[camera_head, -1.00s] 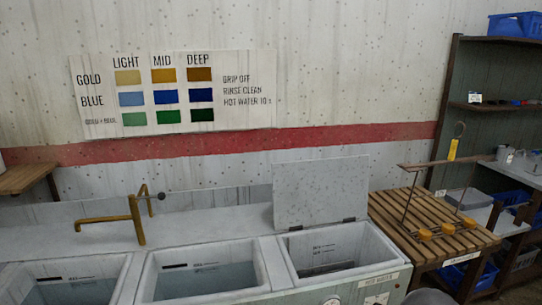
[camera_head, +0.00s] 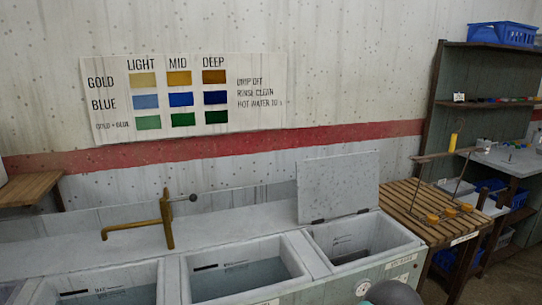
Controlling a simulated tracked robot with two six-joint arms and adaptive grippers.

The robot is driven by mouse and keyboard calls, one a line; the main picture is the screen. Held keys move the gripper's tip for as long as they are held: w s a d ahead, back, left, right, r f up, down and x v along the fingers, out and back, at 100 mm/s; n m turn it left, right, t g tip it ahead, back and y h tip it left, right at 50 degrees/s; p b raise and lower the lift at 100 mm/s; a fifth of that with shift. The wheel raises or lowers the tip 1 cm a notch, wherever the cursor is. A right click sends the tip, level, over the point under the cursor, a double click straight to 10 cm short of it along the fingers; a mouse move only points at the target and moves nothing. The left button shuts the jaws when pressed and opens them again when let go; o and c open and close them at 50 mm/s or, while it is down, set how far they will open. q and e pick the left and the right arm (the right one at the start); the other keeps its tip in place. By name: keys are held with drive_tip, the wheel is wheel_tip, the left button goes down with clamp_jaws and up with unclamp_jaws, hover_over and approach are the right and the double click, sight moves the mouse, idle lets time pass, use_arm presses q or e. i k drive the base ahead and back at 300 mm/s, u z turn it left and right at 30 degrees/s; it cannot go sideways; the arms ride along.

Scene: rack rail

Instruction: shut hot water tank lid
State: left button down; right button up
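The hot water tank (camera_head: 405,268) is the right-most of the basins in the counter, with a label and a round dial on its front. Its grey speckled lid (camera_head: 338,187) stands raised, hinged at the back edge of the tank and leaning back near the wall. The tank's opening is uncovered and its inside walls show markings. Neither of my grippers can be made out. A rounded grey shape at the bottom edge, in front of the tank, is cut off and I cannot tell what it is.
A brass tap (camera_head: 165,222) rises behind the other basins. A slatted wooden rack (camera_head: 405,212) with yellow pieces and a metal frame stands right of the tank. Shelves (camera_head: 490,60) with a blue crate (camera_head: 502,34) are at far right. A colour chart (camera_head: 190,98) hangs on the wall.

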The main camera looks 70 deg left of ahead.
sight(334, 187)
drive_tip(key=u, duration=2)
drive_tip(key=k, duration=0.1)
drive_tip(key=z, duration=0.45)
drive_tip(key=i, duration=0.5)
drive_tip(key=z, duration=0.05)
